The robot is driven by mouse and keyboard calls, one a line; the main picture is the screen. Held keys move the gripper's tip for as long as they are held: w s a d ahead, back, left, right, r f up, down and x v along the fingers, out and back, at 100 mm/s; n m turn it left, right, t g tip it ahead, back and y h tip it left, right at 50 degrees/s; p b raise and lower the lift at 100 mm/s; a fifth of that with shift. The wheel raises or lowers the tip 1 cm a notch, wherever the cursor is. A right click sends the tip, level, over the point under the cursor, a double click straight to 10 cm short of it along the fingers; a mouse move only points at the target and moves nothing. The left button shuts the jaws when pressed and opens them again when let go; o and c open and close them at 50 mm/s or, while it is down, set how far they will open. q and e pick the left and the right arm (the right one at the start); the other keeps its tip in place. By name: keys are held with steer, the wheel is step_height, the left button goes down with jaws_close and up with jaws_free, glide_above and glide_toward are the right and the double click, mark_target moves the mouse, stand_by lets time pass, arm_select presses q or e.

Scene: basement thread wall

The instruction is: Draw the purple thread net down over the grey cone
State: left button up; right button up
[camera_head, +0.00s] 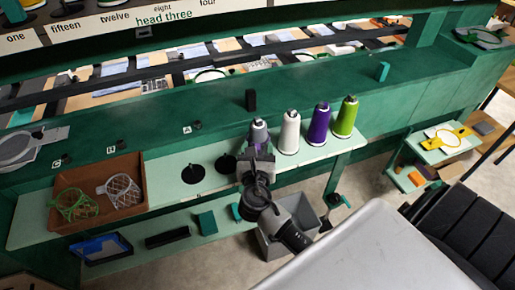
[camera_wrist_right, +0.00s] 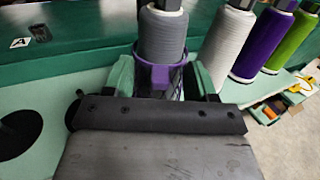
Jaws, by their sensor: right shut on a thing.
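The grey cone (camera_head: 259,132) stands upright on the pale green shelf, left of the white cone. In the right wrist view the grey cone (camera_wrist_right: 162,38) rises in front of my gripper. The purple thread net (camera_wrist_right: 158,76) shows there as a purple rim around the low visible part of the cone. My right gripper (camera_head: 257,160) is at the cone from the front; its green fingertips (camera_wrist_right: 158,78) lie on either side, shut on the net. The gripper hides the cone's foot and most of the net. My left gripper is not in view.
White (camera_head: 289,132), purple (camera_head: 319,126) and green (camera_head: 345,117) cones stand close to the right. A brown tray (camera_head: 98,170) with a green net (camera_head: 75,205) and a white net (camera_head: 122,191) sits at left. A grey bin (camera_head: 272,246) is below.

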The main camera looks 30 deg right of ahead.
steer(key=shift+f, duration=0.2)
steer(key=o, duration=1)
steer(key=shift+o, duration=0.2)
steer(key=b+v, duration=0.2)
steer(key=v, duration=0.9)
steer(key=shift+b, duration=0.35)
step_height(320, 180, down, 26)
steer(key=s+a+m+g+y, duration=0.3)
steer(key=m+g+y, duration=0.2)
steer(key=y, duration=0.1)
steer(key=s+f+m+g+y, duration=0.3)
steer(key=s+f+m+g, duration=0.2)
steer(key=s+f+m, duration=0.75)
steer(key=s+d+f+m+g, duration=0.1)
steer(key=s+f+m, duration=0.3)
steer(key=s+f, duration=0.2)
steer(key=s+d+f+m+g+y, duration=0.1)
steer(key=s+f+m, duration=0.4)
steer(key=s, duration=0.5)
steer(key=shift+s+d+f+g+y, duration=0.3)
steer(key=shift+d+f+g, duration=0.1)
steer(key=shift+d+g, duration=0.4)
